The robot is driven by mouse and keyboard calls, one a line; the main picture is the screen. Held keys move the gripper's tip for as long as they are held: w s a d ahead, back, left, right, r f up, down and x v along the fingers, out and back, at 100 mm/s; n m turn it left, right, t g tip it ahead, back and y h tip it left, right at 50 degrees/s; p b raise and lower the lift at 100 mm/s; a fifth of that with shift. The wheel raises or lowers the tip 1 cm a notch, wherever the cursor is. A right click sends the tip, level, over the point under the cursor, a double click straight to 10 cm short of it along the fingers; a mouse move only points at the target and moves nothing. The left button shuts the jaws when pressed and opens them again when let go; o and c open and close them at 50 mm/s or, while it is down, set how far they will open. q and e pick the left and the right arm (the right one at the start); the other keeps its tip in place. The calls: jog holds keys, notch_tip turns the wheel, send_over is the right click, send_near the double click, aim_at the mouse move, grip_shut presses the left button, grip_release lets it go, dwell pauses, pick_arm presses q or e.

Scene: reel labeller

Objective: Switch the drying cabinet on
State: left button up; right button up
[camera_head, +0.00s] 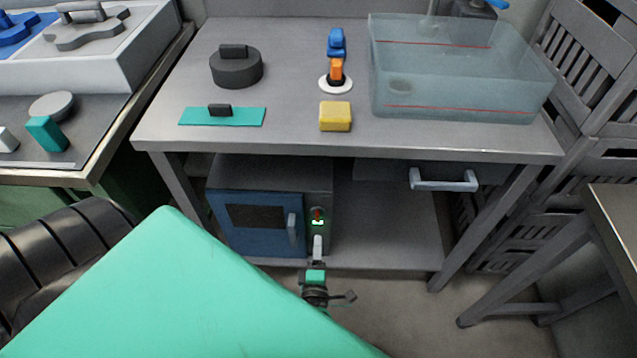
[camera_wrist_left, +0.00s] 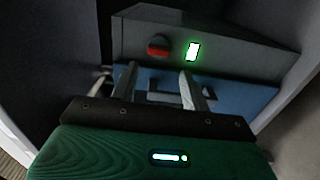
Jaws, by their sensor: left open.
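The drying cabinet (camera_head: 262,222) stands on the shelf under the bench, with a blue door, a pale door handle (camera_head: 292,229) and a grey body. A narrow panel right of the door carries a red-and-dark knob (camera_head: 317,213) and a glowing green rocker or lamp (camera_head: 317,223). In the left wrist view the knob (camera_wrist_left: 158,46) and the green light (camera_wrist_left: 193,50) sit side by side. My left gripper (camera_head: 318,240) is just below that panel. In its wrist view (camera_wrist_left: 158,72) the fingers are apart and empty, pointing at the panel. Contact cannot be told. My right gripper is not in view.
On the bench above are a water tank (camera_head: 462,95), a yellow block (camera_head: 335,116), a dark round weight (camera_head: 236,68) and a teal plate (camera_head: 222,117). A drawer handle (camera_head: 443,180) juts from the bench front. The shelf right of the cabinet is clear.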

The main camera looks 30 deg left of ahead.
pick_arm(q)
jog(key=shift+v, duration=2.3)
